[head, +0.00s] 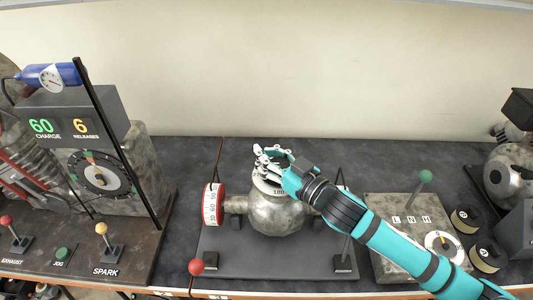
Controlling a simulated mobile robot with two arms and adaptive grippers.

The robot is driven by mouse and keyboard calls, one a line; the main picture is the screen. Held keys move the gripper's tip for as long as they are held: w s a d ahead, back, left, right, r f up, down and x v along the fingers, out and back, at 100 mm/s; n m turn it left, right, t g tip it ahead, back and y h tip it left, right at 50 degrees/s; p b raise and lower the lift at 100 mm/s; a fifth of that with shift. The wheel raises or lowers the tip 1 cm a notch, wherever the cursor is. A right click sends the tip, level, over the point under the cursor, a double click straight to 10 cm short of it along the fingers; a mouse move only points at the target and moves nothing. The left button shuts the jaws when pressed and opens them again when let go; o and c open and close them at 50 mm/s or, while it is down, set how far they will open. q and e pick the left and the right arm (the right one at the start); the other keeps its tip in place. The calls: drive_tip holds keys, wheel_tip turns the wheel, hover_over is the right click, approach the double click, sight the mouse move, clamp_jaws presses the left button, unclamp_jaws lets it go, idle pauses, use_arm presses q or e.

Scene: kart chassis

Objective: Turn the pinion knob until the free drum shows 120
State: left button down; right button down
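A round metal housing (277,214) stands on a dark grey plate in the middle of the bench. On its top is a pale disc (268,184) marked 180, which looks like part of the pinion knob. A red-rimmed white drum (212,204) with numbers is at the housing's left end; the numbers are too small to read surely. My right gripper (268,160) is right over the top disc, its fingers pointing left. Whether it touches or grips the knob is unclear. My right arm hides the housing's right end. My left gripper is out of view.
Thin dark posts rise beside the housing. At right are a panel with a green-knobbed lever (425,177) and black round pieces (466,219).

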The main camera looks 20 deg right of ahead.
drive_tip(key=shift+f+h, duration=0.15)
drive_tip(key=shift+h, duration=0.15)
idle(0.5)
drive_tip(key=shift+w+d+m+t+h, duration=0.15)
drive_tip(key=shift+m+t+h, duration=0.3)
drive_tip(key=shift+m+h, duration=0.5)
drive_tip(key=shift+d+m+t+h, duration=0.25)
drive_tip(key=shift+m+t+h, duration=0.2)
drive_tip(key=shift+m+h, duration=0.5)
drive_tip(key=shift+d+m+h+b, duration=0.3)
drive_tip(key=shift+m+h, duration=0.25)
drive_tip(key=shift+h, duration=0.65)
drive_tip(key=shift+d+m+h+b, duration=0.25)
drive_tip(key=shift+m+h, duration=0.3)
drive_tip(key=shift+h, duration=0.65)
drive_tip(key=shift+d, duration=0.1)
drive_tip(key=c, duration=1)
unclamp_jaws()
drive_tip(key=shift+c, duration=0.2)
drive_tip(key=s, duration=1.2)
drive_tip(key=shift+a, duration=0.25)
